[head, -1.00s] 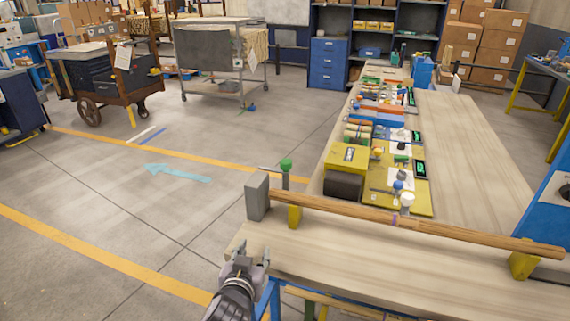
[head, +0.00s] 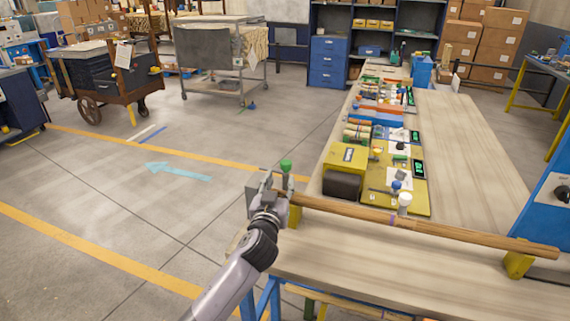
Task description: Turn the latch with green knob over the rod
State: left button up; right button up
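The latch's green knob (head: 286,165) sits on a short post at the left end of the wooden rod (head: 400,220). The rod lies across the front of the bench on a yellow support (head: 519,262) at the right and another near its left end. My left gripper (head: 278,182) is at the latch, just below the green knob. Its fingers look spread, one on each side of the post; contact cannot be told. The gripper hides much of the latch arm and the grey end block (head: 252,190). My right gripper is not in view.
The wooden bench (head: 460,150) carries a yellow box (head: 346,157), a yellow board (head: 417,206) with small knobs, and several trays behind. A blue panel (head: 546,212) stands at the right edge. The bench's right half is clear.

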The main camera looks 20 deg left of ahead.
aim_at(285, 166)
pick_arm(q)
jog(key=w, duration=0.5)
jog(key=w+a, duration=0.1)
jog(key=w, duration=0.2)
jog(key=shift+w, duration=0.15)
grip_shut()
dwell(0.5)
